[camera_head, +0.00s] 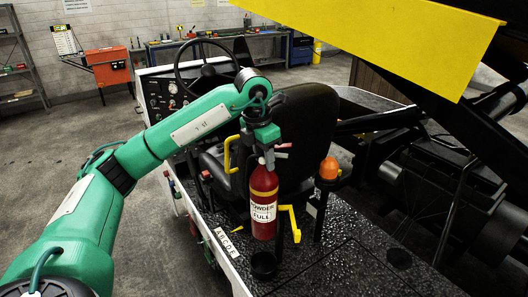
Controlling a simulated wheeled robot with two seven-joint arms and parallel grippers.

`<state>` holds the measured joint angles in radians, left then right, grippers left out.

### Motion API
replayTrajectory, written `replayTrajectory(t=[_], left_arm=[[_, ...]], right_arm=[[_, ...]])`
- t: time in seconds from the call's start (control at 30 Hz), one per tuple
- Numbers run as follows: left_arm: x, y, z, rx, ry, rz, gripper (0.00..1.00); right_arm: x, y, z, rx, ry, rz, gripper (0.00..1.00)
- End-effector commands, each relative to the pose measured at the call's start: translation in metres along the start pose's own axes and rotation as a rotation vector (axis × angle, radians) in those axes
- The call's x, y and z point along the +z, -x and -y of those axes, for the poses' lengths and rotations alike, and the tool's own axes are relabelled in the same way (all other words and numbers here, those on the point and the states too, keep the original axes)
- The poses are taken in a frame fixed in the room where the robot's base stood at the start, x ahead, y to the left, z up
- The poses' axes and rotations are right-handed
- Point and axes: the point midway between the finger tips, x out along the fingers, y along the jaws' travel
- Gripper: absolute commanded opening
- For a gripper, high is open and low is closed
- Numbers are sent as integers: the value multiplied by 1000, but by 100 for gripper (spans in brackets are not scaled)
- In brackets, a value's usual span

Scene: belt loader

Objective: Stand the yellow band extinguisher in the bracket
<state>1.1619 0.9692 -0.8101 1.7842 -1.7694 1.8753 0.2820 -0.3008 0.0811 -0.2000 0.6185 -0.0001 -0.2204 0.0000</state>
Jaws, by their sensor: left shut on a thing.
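The red extinguisher (264,207) has a yellow band near its top and a white label reading POWDER FULL. It hangs upright below my left gripper (266,149), which is shut on its top end. The fingertips are small and partly hidden against the extinguisher's dark head. A round black cup (263,267), which looks like the bracket's base, is on the deck just below the extinguisher. A small gap seems to lie between them. A yellow lever (291,221) is just right of the extinguisher. My right gripper is not in view.
A black seat (303,125) and steering wheel (205,60) stand behind the extinguisher. An orange beacon (329,168) is to its right and a yellow handrail (230,153) to its left. A yellow boom (390,35) crosses the upper right. The dark deck (345,262) is clear at front right.

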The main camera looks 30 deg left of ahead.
Motion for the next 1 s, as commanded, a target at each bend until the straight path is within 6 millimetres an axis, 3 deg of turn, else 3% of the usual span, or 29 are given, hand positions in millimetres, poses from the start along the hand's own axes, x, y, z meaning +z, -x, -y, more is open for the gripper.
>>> replayTrajectory(t=[0.03, 0.6, 0.8, 1.0], left_arm=[[-3, -15, 0, 0, 0, 1, 0], [-19, -128, 0, 1, 1, 2, 0], [-22, -150, 0, 1, 0, 3, 0], [-24, -156, 0, 1, 0, 3, 0]], right_arm=[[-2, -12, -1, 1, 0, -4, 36], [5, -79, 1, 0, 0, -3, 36], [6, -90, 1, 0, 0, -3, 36], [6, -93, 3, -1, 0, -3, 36]])
